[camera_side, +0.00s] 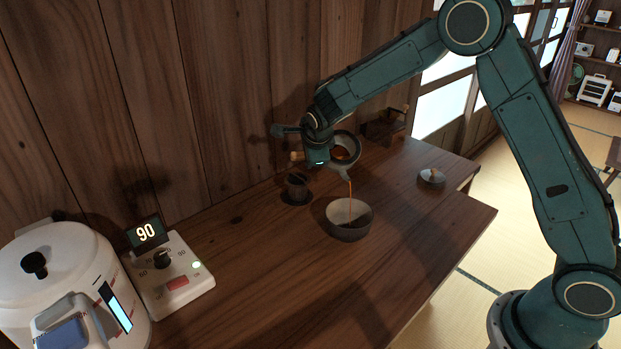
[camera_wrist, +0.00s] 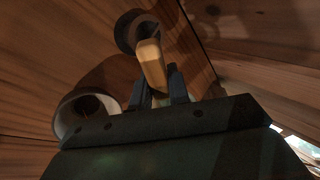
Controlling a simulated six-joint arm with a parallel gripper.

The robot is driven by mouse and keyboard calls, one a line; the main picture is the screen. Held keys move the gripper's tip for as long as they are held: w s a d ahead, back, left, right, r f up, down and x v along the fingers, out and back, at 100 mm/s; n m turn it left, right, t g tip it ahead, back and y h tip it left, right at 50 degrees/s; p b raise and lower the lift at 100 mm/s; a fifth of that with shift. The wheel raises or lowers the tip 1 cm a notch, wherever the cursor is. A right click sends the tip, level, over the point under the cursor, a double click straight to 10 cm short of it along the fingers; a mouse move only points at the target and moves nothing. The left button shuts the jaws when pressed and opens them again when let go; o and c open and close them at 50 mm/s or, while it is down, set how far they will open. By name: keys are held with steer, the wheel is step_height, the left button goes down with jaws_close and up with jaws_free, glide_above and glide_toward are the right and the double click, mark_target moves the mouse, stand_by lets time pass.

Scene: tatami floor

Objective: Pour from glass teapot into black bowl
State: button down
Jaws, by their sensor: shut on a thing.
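The glass teapot (camera_side: 345,149) is tipped above the black bowl (camera_side: 350,232), with orange-brown liquid inside. A thin orange stream (camera_side: 350,188) runs from its spout into the bowl. The bowl stands upright on the wooden counter; its inside is pale and some dark liquid shows in it. My gripper (camera_side: 312,157) is shut on the teapot's light wooden handle, which shows between the fingers in the wrist view (camera_wrist: 152,66). A pale-lined round vessel, probably the bowl (camera_wrist: 88,103), shows at left there. The teapot's body is hard to make out in that view.
A dark cup (camera_side: 297,188) stands on the counter left of the bowl. A small lid with a knob (camera_side: 431,178) lies to the right. A wooden box (camera_side: 384,127) is at the back. A control unit reading 90 (camera_side: 166,270) and a white cooker (camera_side: 68,285) stand front left.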

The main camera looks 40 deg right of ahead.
steer(key=shift+s+a+r+t+h, duration=0.15)
steer(key=shift+s+r+t+h, duration=0.1)
steer(key=shift+r+t+h, duration=0.25)
steer(key=shift+s+a+r+t+h, duration=0.2)
steer(key=shift+r+t+h, duration=0.1)
steer(key=shift+r+t, duration=0.4)
stand_by(2.5)
steer(key=shift+w+d+f, duration=0.15)
steer(key=shift+d+f, duration=0.05)
steer(key=shift+w+d+f+g+y, duration=0.1)
steer(key=shift+w+f+g+y, duration=0.3)
steer(key=shift+g, duration=0.3)
steer(key=shift+w+d+f+g+y, duration=0.1)
steer(key=shift+f+g+y, duration=0.1)
steer(key=shift+g+y, duration=0.4)
steer(key=shift+f+g+y, duration=0.4)
steer(key=shift+g, duration=0.5)
steer(key=shift+f+g+y, duration=0.35)
steer(key=shift+g+y, duration=0.05)
steer(key=shift+g, duration=0.5)
steer(key=shift+f+g+y, duration=0.5)
steer(key=shift+g+y, duration=0.2)
steer(key=shift+g, duration=0.5)
